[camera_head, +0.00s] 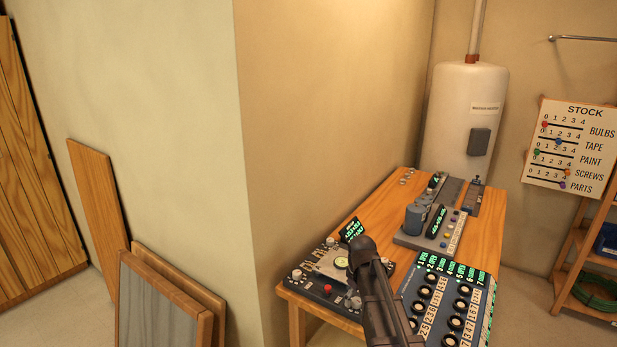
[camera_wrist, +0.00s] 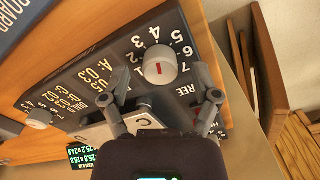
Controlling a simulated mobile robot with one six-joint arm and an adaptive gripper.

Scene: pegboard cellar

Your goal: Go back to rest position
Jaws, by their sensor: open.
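In the wrist view my gripper (camera_wrist: 161,76) is open, with its two grey fingers spread on either side of a white round knob (camera_wrist: 159,66) with a red mark. The knob stands on a dark panel (camera_wrist: 105,65) printed with white numbers and letters. I cannot tell how close the fingertips are to the knob, but nothing is visibly gripped. In the head view my dark arm reaches over the near end of the wooden bench (camera_head: 394,200), and its end hides part of the dark console (camera_head: 318,287) there.
A panel with rows of knobs (camera_head: 447,300) lies at the bench's near right, and a grey device (camera_head: 432,228) stands farther back. A white tank (camera_head: 466,115) is behind the bench. The wall (camera_head: 300,130) is close on the left; framed boards (camera_head: 160,300) lean there.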

